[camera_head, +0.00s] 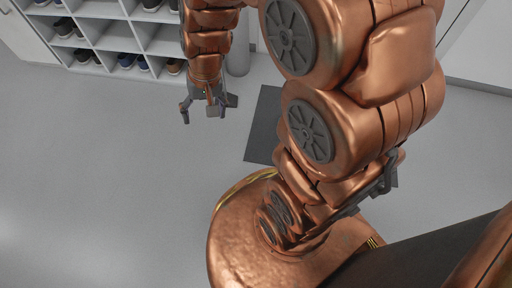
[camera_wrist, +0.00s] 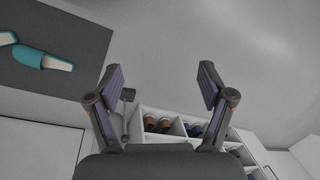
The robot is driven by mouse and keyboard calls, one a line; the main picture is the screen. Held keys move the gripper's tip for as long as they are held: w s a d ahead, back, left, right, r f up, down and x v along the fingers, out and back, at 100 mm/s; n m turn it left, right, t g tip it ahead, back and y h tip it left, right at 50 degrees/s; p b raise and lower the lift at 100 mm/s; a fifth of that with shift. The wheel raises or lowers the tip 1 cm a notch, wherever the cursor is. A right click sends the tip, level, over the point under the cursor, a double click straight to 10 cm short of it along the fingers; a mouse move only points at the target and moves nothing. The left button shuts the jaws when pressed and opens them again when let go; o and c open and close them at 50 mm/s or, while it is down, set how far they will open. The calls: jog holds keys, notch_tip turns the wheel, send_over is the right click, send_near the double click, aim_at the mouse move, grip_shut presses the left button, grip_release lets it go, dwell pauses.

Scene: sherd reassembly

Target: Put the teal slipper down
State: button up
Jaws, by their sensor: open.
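A teal slipper (camera_wrist: 30,57) with a pale insole lies on a dark mat (camera_wrist: 70,30) at the upper left of the wrist view. Part of a second teal slipper (camera_wrist: 6,39) shows beside it, cut off by the left edge. My gripper (camera_wrist: 160,76) is open with nothing between its fingers, and the slippers lie well to the left of it. In the head view my gripper (camera_head: 208,108) hangs over bare floor, left of the mat (camera_head: 261,125). No slipper shows there; my arm hides part of the mat.
A white shelf (camera_head: 110,9) with several pairs of shoes stands at the upper left of the head view. It also shows in the wrist view (camera_wrist: 180,118), below and between the fingers. Grey floor at left is clear.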

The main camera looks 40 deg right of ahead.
jog(key=s+d+r+n+g+h, duration=0.1)
jog(key=s+r+n, duration=0.1)
jog(key=s, duration=0.7)
jog(key=s+d+r+n+g+h, duration=0.1)
jog(key=s+r+g, duration=0.1)
jog(key=s, duration=0.7)
jog(key=shift+s+d+r+n+g, duration=0.2)
jog(key=shift+s+r+n+g, duration=0.15)
jog(key=shift+r, duration=0.2)
jog(key=shift+w+r, duration=0.1)
jog(key=shift+r, duration=0.05)
